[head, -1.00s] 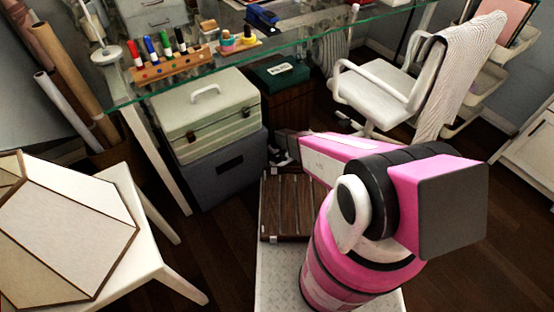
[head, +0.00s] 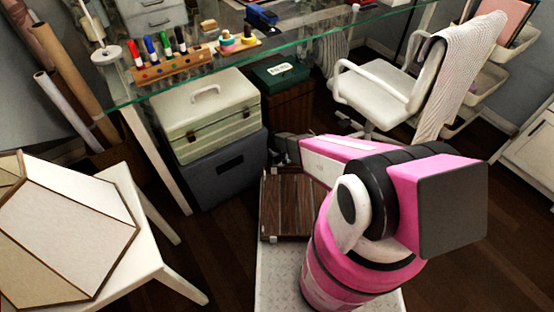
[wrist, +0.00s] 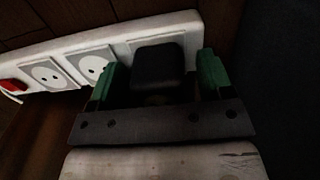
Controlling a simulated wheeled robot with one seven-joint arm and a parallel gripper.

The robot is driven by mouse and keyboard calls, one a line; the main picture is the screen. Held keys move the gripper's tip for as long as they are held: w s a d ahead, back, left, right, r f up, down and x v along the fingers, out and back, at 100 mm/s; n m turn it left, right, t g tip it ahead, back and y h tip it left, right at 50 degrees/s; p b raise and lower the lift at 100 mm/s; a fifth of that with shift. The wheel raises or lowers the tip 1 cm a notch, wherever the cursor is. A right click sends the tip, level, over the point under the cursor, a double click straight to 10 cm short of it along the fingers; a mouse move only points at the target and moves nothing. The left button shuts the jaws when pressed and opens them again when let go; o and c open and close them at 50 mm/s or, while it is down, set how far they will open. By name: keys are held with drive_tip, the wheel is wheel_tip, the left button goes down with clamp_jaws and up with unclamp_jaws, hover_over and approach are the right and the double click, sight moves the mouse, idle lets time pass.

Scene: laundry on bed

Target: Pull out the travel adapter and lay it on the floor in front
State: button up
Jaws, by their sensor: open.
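The travel adapter (wrist: 157,68) is a small black block in the wrist view. It sits at the right end of a white power strip (wrist: 178,22), over its right-hand socket. My gripper (wrist: 158,76) has its two green-tipped fingers apart, one on each side of the adapter. A gap shows between the adapter and each finger, so I cannot see contact. In the head view my own pink arm reaches down beside the desk and hides the adapter and strip.
Two free sockets (wrist: 68,72) and a red switch (wrist: 12,86) lie left on the strip. A grey storage box (head: 222,170) stands under the glass desk (head: 330,35). A white chair (head: 375,95) is behind, and a white stool (head: 150,240) is at left.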

idle(0.4)
drive_tip(key=c, duration=1.3)
drive_tip(key=shift+r, duration=0.15)
drive_tip(key=shift+r, duration=2.9)
